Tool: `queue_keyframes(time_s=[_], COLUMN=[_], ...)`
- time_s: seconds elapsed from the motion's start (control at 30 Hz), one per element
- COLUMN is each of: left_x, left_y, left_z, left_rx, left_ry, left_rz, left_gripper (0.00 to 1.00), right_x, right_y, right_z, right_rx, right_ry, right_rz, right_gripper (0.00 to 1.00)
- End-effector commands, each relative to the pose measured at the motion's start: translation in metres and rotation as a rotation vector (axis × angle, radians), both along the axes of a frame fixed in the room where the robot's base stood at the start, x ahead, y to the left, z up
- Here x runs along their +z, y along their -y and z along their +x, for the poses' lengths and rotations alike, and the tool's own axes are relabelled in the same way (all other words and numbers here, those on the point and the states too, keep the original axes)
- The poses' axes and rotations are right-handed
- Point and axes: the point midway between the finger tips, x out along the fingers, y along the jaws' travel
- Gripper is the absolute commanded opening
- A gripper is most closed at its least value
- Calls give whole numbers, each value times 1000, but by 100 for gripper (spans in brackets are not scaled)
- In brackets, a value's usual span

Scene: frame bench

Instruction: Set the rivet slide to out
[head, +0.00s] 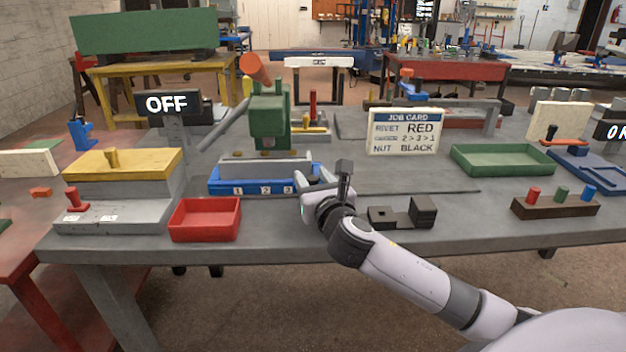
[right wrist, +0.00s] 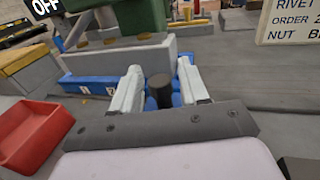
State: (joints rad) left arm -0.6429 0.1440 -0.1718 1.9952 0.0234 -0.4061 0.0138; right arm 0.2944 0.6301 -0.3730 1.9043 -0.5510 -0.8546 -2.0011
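A black knob (right wrist: 159,90) stands upright on blue parts at the right end of a blue fixture (head: 228,186) marked 1, 2, 3. I take this knob for the rivet slide's handle, but no label on it is readable. My right gripper (head: 318,180) is at this end of the fixture. In the right wrist view its two pale fingers (right wrist: 158,88) are open on either side of the knob, with a gap visible on the right. The knob's lower part and track are mostly hidden. My left gripper is not in view.
A red tray (head: 205,220) stands left of the gripper. Black blocks (head: 404,214) lie to its right. A green press (head: 270,122) rises behind the blue fixture. The job card (head: 405,132), green tray (head: 503,160) and peg rack (head: 556,206) stand further right.

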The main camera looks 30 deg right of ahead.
Motion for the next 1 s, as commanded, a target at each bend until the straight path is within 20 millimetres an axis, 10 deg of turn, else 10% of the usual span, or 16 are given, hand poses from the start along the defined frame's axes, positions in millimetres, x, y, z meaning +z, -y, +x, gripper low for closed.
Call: queue_keyframes(time_s=[0.13, 1.0], left_x=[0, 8], left_y=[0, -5], left_z=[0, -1], left_rx=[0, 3], left_ry=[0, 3], left_rz=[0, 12], left_gripper=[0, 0], right_x=[0, 2], right_y=[0, 42], right_z=[0, -26], right_rx=[0, -1], right_ry=[0, 4], right_rz=[0, -1], right_gripper=[0, 0])
